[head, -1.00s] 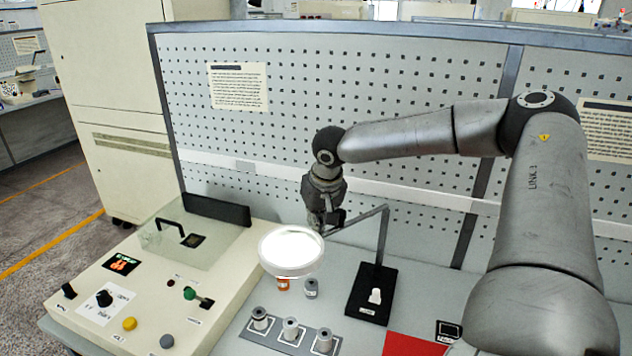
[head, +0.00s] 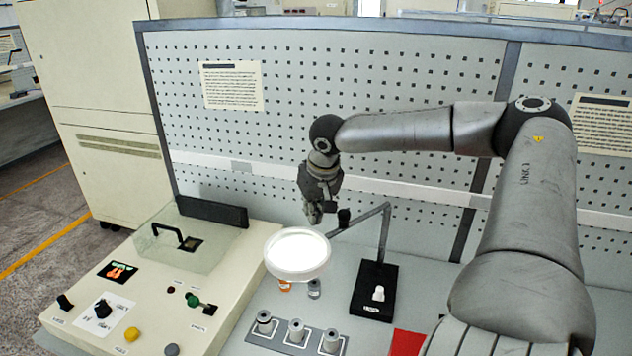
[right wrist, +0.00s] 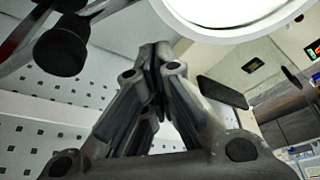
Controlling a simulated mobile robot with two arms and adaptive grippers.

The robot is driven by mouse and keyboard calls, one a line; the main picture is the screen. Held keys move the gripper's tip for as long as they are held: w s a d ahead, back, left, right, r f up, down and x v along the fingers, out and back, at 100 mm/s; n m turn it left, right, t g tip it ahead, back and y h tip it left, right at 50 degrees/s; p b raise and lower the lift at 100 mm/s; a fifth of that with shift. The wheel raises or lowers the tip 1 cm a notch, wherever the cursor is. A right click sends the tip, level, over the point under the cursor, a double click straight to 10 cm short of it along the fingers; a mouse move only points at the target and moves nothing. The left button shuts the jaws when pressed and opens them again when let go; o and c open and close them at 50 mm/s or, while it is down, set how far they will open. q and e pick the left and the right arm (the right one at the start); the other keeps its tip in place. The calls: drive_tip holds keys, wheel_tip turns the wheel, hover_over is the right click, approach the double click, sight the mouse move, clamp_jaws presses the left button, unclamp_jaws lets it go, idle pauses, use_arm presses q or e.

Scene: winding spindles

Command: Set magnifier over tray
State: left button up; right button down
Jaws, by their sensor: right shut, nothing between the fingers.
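The magnifier (head: 297,254) is a round white glowing head on a jointed dark arm that rises from a black base (head: 374,291). In the head view its head hangs above the bench, over an orange item and a grey spool. A grey tray (head: 295,341) with several spools stands in front of it. My right gripper (head: 316,217) is shut and empty, behind and above the magnifier head, apart from it. In the right wrist view the shut fingers (right wrist: 155,75) point up towards the bright magnifier rim (right wrist: 235,25), and a dark knob (right wrist: 60,52) shows at left. My left gripper is not in view.
A cream control console (head: 140,290) with knobs, buttons and a clear cover stands at left. A perforated panel (head: 400,80) closes off the back. A red patch (head: 407,342) lies at the front right. The bench between the console and the black base is partly free.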

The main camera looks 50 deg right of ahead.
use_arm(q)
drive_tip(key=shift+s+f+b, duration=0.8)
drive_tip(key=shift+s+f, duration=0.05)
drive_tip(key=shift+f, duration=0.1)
use_arm(e)
drive_tip(key=d+v, duration=0.1)
drive_tip(key=v, duration=0.6)
drive_tip(key=shift+a+r, duration=0.3)
drive_tip(key=shift+a, duration=0.05)
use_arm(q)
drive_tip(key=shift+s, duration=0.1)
use_arm(e)
drive_tip(key=shift+f, duration=0.1)
